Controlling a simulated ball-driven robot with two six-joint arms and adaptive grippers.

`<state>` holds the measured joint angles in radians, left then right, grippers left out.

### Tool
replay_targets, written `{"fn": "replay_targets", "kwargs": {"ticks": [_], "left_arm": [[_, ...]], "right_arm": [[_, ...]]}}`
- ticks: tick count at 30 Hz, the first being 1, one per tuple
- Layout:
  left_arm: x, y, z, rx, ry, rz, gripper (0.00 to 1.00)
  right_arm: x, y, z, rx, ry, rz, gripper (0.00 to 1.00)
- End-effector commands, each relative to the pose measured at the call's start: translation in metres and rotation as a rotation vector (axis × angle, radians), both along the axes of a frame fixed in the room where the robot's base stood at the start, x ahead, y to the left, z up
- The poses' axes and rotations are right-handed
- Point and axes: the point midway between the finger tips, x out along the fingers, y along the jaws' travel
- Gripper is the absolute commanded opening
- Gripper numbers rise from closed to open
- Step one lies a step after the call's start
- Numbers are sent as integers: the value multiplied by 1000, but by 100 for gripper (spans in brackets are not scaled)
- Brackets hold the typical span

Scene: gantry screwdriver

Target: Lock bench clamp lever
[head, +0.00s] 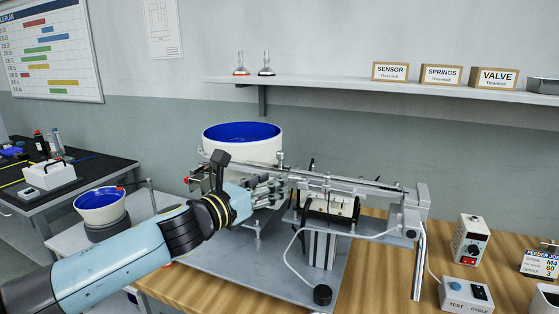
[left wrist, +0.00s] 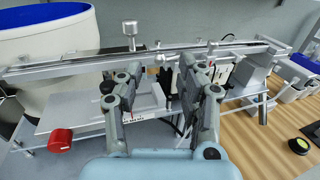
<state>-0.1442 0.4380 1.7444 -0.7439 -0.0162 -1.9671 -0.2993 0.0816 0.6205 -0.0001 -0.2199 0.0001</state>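No part is plainly recognisable as the bench clamp lever. A red cylindrical knob (left wrist: 60,139) at the lower left of the left wrist view may be its grip. A small red patch (head: 167,264) shows by the bench's front left edge in the head view, mostly behind my left arm. My left gripper (head: 278,186) is in front of the gantry's rail (head: 345,183). In the left wrist view its two fingers (left wrist: 160,70) are apart with nothing held between them. The knob is well to the left of the fingers there. My right gripper is not in view.
A white bowl feeder with blue inside (head: 243,146) stands behind my left gripper. A metal plate (head: 212,262) lies on the wooden bench (head: 375,275). Control boxes (head: 470,240) stand at the right.

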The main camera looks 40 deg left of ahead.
Motion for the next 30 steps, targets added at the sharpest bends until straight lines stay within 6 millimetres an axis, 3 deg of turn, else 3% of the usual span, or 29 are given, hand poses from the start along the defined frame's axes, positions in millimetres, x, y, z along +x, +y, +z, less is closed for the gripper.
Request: {"fn": "replay_targets", "kwargs": {"ticks": [2,7,18,27,30], "left_arm": [[13,-2,6,-4,-1,0,38],[31,-2,1,-2,0,0,38],[36,-3,-1,-2,1,-1,38],[36,-3,-1,-2,1,-1,0],[36,-3,-1,-2,1,-1,0]], "right_arm": [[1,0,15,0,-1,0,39],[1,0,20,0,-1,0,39],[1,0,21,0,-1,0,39],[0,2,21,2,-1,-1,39],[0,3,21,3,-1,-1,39]]}}
